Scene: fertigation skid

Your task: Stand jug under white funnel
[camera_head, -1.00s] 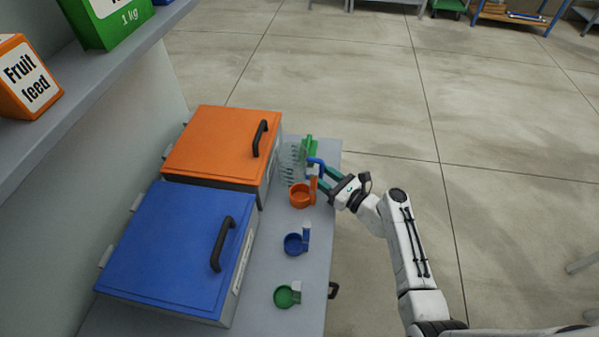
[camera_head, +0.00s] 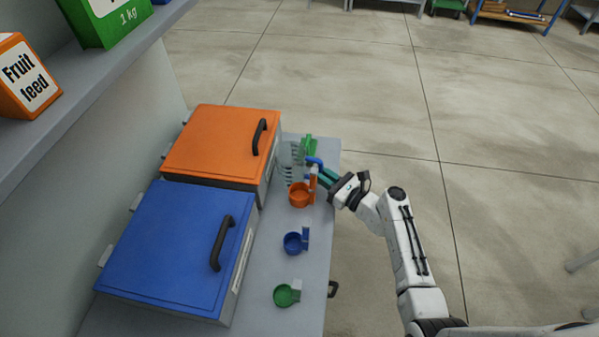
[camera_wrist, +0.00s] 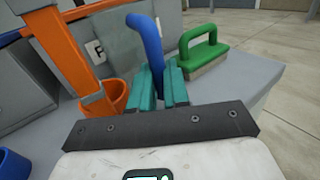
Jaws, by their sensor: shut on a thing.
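A clear jug (camera_head: 288,157) with dark graduation marks stands at the far end of the grey bench, beside the orange-lidded bin. Its blue handle (camera_head: 314,162) faces right. My gripper (camera_head: 323,178) reaches in from the right, with its teal fingers shut on the handle. In the wrist view the blue handle (camera_wrist: 148,42) rises between the fingers (camera_wrist: 158,78); the clear body behind it is hard to make out. I cannot tell whether the jug's base touches the bench. No white funnel is in view.
An orange scoop (camera_head: 299,196), a blue scoop (camera_head: 294,243) and a green scoop (camera_head: 286,296) line the bench's right side. A green-handled brush (camera_wrist: 204,50) lies just beyond the jug. Orange (camera_head: 222,140) and blue (camera_head: 175,245) bin lids fill the left.

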